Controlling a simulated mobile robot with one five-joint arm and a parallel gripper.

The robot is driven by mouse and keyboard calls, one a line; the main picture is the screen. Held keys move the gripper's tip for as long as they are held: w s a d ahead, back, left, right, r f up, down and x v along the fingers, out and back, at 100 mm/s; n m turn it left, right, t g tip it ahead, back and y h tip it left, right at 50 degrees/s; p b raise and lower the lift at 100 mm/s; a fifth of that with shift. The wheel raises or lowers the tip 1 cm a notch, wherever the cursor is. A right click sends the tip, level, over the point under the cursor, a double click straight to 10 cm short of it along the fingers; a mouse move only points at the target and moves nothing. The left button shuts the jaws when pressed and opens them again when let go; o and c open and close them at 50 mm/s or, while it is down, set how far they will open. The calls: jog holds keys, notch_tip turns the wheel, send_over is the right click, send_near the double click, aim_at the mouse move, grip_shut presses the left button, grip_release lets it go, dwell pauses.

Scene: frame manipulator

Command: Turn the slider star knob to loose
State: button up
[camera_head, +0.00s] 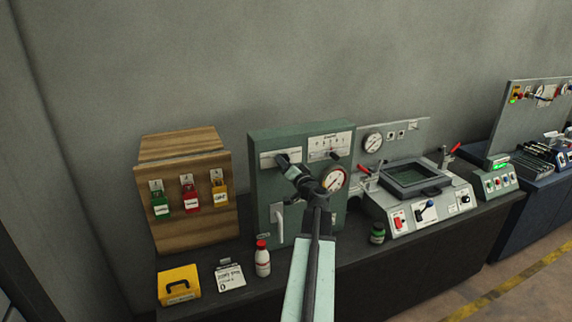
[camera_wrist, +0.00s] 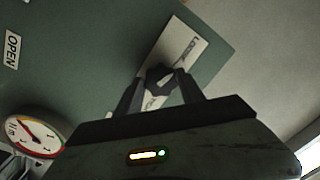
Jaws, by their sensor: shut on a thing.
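The slider star knob (camera_wrist: 160,78) is dark and sits in front of a white label plate (camera_wrist: 178,50) on a green panel in the wrist view. My gripper (camera_wrist: 163,82) is shut on it, with one finger on each side. Which way the knob is turned cannot be told, as the fingers cover part of it and the label is only partly readable. In the head view my gripper (camera_head: 283,160) reaches the white plate (camera_head: 270,158) at the upper left of the green panel (camera_head: 262,190), and hides the knob there.
A round gauge (camera_head: 335,179) and a scale plate (camera_head: 331,144) sit right of my gripper. A white handle (camera_head: 278,218) is below. A wooden board with padlocks (camera_head: 187,195) stands left; a red-capped bottle (camera_head: 262,258) stands in front. A grey machine (camera_head: 425,205) is at right.

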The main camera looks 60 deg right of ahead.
dwell(0.3)
jog(key=o, duration=1.4)
jog(key=shift+s, duration=0.15)
jog(key=v, duration=0.7)
jog(key=shift+s+a, duration=0.2)
jog(key=shift+s, duration=0.05)
